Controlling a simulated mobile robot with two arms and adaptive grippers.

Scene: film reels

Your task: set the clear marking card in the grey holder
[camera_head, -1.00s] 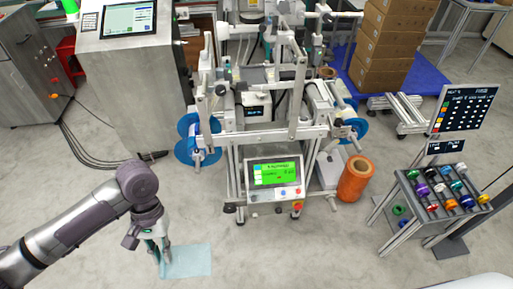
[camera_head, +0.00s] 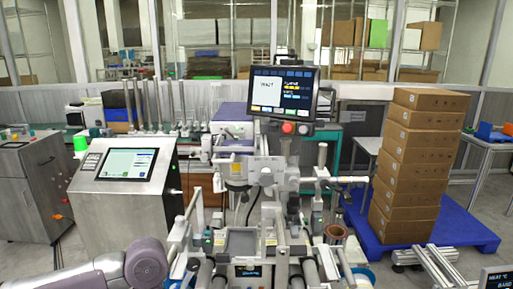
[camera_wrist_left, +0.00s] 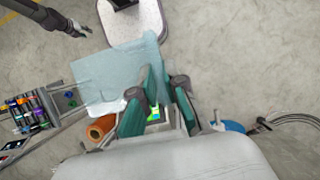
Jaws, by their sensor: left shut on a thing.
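The clear marking card (camera_wrist_left: 112,75) is a pale blue, see-through sheet in the left wrist view. My left gripper (camera_wrist_left: 158,82) is shut on its edge and holds it out in front of the fingers, above the floor. In the head view only part of my left arm shows at the lower left; the gripper and card are out of that view. My right gripper (camera_wrist_left: 82,31) shows small and dark at the upper left of the wrist view, apart from the card; its opening is unclear. I cannot pick out the grey holder for sure.
A machine with a black screen (camera_head: 281,92) stands ahead in the head view. A steel cabinet with a display (camera_head: 127,163) is left of it. Stacked boxes (camera_head: 412,165) stand on a blue pallet (camera_head: 455,236) at right. An orange spool (camera_wrist_left: 101,128) shows in the wrist view.

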